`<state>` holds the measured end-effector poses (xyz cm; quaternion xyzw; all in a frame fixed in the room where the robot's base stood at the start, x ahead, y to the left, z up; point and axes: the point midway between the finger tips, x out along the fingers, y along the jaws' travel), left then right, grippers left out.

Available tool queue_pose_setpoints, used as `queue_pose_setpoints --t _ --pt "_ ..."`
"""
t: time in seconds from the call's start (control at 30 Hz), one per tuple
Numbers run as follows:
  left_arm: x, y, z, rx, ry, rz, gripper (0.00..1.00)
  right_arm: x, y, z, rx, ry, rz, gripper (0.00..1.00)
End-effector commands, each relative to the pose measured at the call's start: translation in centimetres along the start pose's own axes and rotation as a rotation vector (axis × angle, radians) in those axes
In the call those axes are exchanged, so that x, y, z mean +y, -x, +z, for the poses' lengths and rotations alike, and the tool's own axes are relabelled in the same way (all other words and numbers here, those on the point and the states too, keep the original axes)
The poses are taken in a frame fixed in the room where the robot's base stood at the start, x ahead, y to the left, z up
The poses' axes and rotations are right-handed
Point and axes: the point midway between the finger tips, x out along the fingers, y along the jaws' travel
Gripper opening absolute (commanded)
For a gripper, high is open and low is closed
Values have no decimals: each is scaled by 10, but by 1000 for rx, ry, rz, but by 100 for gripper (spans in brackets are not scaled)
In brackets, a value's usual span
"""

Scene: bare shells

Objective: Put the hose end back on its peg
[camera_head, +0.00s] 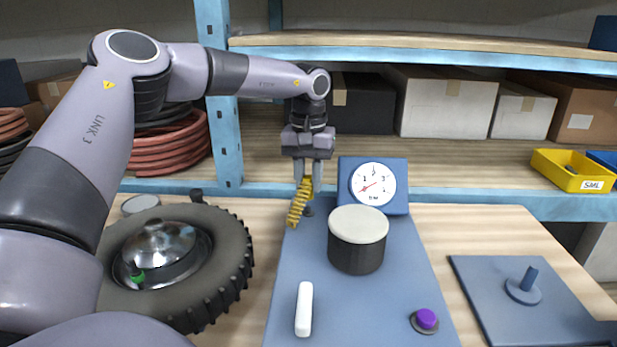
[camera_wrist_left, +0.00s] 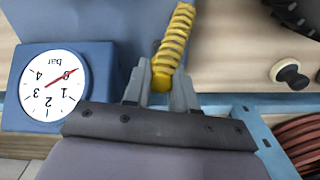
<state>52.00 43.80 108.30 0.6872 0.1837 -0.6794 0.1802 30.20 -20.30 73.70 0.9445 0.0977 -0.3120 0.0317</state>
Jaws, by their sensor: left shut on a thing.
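The yellow coiled hose end (camera_head: 299,206) hangs from my left gripper (camera_head: 308,178), which is shut on its top above the back left of the blue mat. In the left wrist view the yellow hose (camera_wrist_left: 174,45) sits between the two fingers of my left gripper (camera_wrist_left: 160,88). A blue peg (camera_head: 529,279) stands upright on a round foot on the blue-grey plate (camera_head: 490,310) at the right, with nothing on it. A small dark fitting (camera_head: 308,211) shows just behind the hose; I cannot tell whether they touch. My right gripper is not in view.
A blue gauge box (camera_head: 399,197) and a dark pot with a pale lid (camera_head: 358,224) stand right of the gripper. A tyre (camera_head: 235,255) lies at left. A white bar (camera_head: 304,309) and purple button (camera_head: 426,318) are in front. A shelf (camera_head: 450,188) runs behind.

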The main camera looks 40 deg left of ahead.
Motion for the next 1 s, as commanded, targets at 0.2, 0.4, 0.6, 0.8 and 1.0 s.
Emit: queue_pose_setpoints --t 0.2,0.4,0.6,0.8,1.0 --pt "0 0 0 1 -1 1 0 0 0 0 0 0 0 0" --pt "0 0 0 1 -1 1 0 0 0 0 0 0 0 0" --pt "0 -4 0 1 -1 1 0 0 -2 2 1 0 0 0" --pt "1 -10 0 0 -1 1 0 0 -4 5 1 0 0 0" --pt "0 -14 0 0 -1 1 0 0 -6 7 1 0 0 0"
